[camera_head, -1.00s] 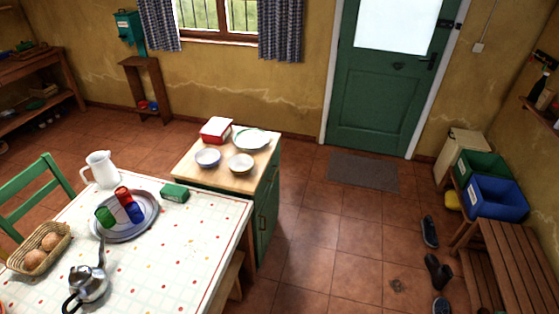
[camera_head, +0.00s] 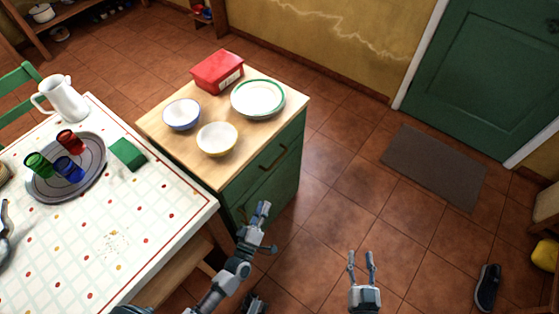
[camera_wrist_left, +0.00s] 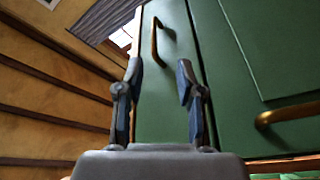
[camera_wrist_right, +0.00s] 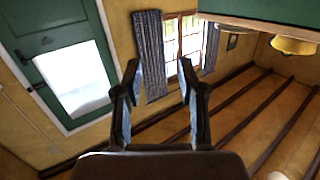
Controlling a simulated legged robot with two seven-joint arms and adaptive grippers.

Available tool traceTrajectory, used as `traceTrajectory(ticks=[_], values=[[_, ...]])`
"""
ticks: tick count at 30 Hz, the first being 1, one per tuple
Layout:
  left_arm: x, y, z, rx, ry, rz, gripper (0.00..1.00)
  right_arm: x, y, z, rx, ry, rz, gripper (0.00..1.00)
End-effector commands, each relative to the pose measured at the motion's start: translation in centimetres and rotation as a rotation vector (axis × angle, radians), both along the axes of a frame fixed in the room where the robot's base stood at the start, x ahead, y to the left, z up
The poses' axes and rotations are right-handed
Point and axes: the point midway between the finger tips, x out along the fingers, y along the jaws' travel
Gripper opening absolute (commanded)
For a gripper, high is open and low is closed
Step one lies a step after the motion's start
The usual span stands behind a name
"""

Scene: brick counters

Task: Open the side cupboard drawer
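The side cupboard is green with a light wooden top (camera_head: 166,145). Its drawer front (camera_head: 290,146) is closed and carries a brass handle (camera_head: 274,158). The drawer handle also shows in the left wrist view (camera_wrist_left: 158,38), ahead of and between the fingertips. The cupboard door below has its own brass handle (camera_wrist_left: 290,115). My left gripper (camera_head: 262,210) is in front of and below the drawer handle, apart from it; the left wrist view shows its fingers (camera_wrist_left: 160,78) open and empty. My right gripper (camera_head: 361,256) is open and empty over the floor, right of the cupboard.
On the cupboard stand a red box (camera_head: 217,70), a plate (camera_head: 257,98), a blue bowl (camera_head: 182,114) and a yellow bowl (camera_head: 217,139). The dining table (camera_head: 165,222) stands close at left. Open floor with a grey mat (camera_head: 433,167) lies to the right.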

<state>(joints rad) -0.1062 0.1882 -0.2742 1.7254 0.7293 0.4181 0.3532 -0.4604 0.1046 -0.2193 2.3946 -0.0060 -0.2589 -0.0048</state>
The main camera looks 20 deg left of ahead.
Motion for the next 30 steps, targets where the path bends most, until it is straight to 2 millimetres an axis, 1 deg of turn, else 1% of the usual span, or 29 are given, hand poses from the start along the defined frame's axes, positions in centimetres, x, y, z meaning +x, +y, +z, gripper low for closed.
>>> traceTrajectory(ticks=[3,5,8,14,21,24,27,30], values=[[0.6,0.7,1.0,-0.049,-0.045,0.021,0.37,-0.2,0.1,1.8,0.015,-0.054,-0.001,0.4],[1.3,0.8,1.3,-0.057,-0.051,0.024,0.37,-0.2,0.2,2.3,0.019,-0.069,-0.001,0.4],[2.9,0.8,1.8,-0.058,-0.053,0.023,0.37,-0.1,0.4,2.7,0.025,-0.093,-0.001,0.4],[7.6,0.3,2.6,-0.051,-0.049,0.023,0.37,0.1,0.1,3.6,0.055,-0.173,-0.002,0.4],[13.0,-0.2,3.7,-0.045,-0.047,0.022,0.37,-0.2,-0.1,5.3,0.099,-0.301,-0.003,0.4],[14.8,-0.2,4.1,-0.046,-0.046,0.021,0.37,-0.3,0.0,6.0,0.113,-0.352,-0.003,0.4],[16.1,-0.1,4.3,-0.047,-0.045,0.021,0.37,-0.5,0.2,6.6,0.124,-0.393,-0.004,0.4],[16.9,0.1,4.5,-0.048,-0.046,0.022,0.37,-0.7,0.3,7.0,0.131,-0.42,-0.004,0.4]])
